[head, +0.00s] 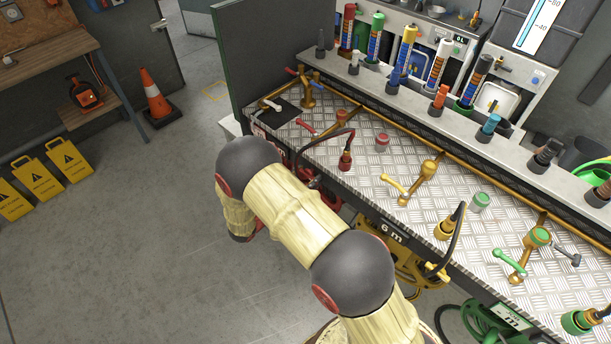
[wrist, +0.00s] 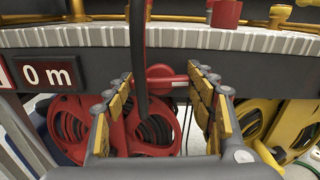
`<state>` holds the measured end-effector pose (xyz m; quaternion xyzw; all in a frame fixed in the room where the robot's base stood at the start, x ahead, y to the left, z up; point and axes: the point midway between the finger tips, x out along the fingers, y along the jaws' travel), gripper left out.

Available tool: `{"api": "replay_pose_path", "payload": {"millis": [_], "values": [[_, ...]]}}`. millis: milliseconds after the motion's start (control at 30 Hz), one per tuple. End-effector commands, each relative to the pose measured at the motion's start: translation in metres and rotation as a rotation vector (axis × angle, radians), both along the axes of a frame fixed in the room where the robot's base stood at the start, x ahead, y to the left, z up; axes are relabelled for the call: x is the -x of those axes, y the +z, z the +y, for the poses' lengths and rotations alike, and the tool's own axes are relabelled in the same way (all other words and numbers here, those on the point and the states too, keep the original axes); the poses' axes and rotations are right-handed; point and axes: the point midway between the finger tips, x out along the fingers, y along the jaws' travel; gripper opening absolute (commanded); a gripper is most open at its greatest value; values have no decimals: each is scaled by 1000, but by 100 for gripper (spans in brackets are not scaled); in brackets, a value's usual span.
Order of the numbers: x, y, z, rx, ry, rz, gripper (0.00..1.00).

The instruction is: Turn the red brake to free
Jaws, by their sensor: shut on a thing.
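The red brake (wrist: 160,74) shows in the wrist view under the bench edge, in front of the red hose reel (wrist: 75,128). It has a rounded knob with a short bar pointing right. My gripper (wrist: 160,80) is shut on the brake, with one finger on either side of it. The fingers stand well apart, and their exact contact is hard to see. The head view shows my arm bent down over the front of the bench; the gripper and brake are hidden there.
A dark hose (wrist: 138,48) hangs just before the brake. A yellow reel (wrist: 285,128) stands to the right. The bench top (head: 400,165) carries red, yellow and green valves and nozzles.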

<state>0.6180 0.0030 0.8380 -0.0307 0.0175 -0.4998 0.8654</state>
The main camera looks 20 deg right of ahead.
Motion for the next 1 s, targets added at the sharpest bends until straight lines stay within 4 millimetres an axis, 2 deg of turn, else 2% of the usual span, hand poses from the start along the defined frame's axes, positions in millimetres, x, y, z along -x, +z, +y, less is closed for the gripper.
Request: {"api": "replay_pose_path", "payload": {"millis": [1000], "values": [[-1,2,0,451,2,781,30]]}}
